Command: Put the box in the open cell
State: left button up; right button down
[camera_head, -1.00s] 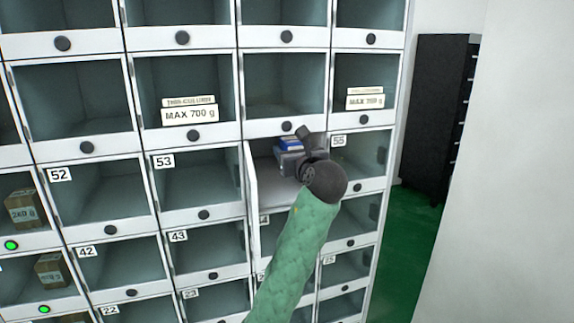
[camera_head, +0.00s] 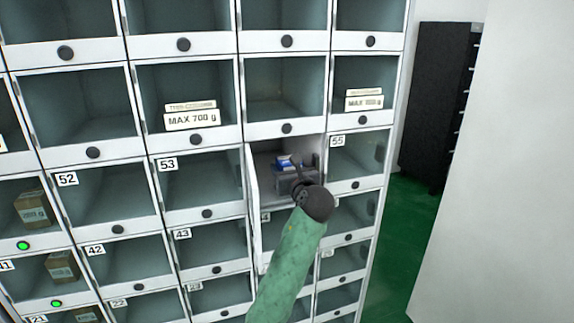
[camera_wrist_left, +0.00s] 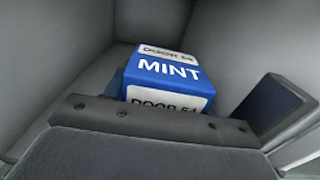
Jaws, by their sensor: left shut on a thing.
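The blue and white box (camera_head: 285,163) is inside the open cell (camera_head: 262,162), between cells 53 and 55. In the left wrist view the box (camera_wrist_left: 168,75) reads "MINT" and "DOOR 54". My left gripper (camera_head: 296,172) reaches into the cell and is shut on the box; one dark finger (camera_wrist_left: 272,105) shows at the right of the wrist view. The cell's door (camera_head: 254,200) stands open on the left side. The gripper partly hides the box's lower part and the cell floor. My right gripper is not in view.
Closed clear-fronted cells surround the open one, including cell 53 (camera_head: 195,180) and cell 55 (camera_head: 352,158). Brown boxes (camera_head: 32,208) sit in cells at the left, near green lights. A dark cabinet (camera_head: 435,100) stands on the green floor at the right.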

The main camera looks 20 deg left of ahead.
pick_arm(q)
jog(key=shift+f, duration=0.2)
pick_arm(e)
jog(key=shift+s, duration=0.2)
pick_arm(q)
jog(key=o, duration=1)
jog(key=shift+o, duration=0.2)
jog(key=shift+w, duration=0.1)
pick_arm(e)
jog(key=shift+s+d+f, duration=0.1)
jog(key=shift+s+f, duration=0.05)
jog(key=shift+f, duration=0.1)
pick_arm(q)
jog(key=b+v, duration=0.2)
jog(key=v, duration=0.3)
jog(key=shift+d+f, duration=0.1)
jog(key=b+v, duration=0.2)
jog(key=v, duration=0.5)
jog(key=shift+r, duration=0.2)
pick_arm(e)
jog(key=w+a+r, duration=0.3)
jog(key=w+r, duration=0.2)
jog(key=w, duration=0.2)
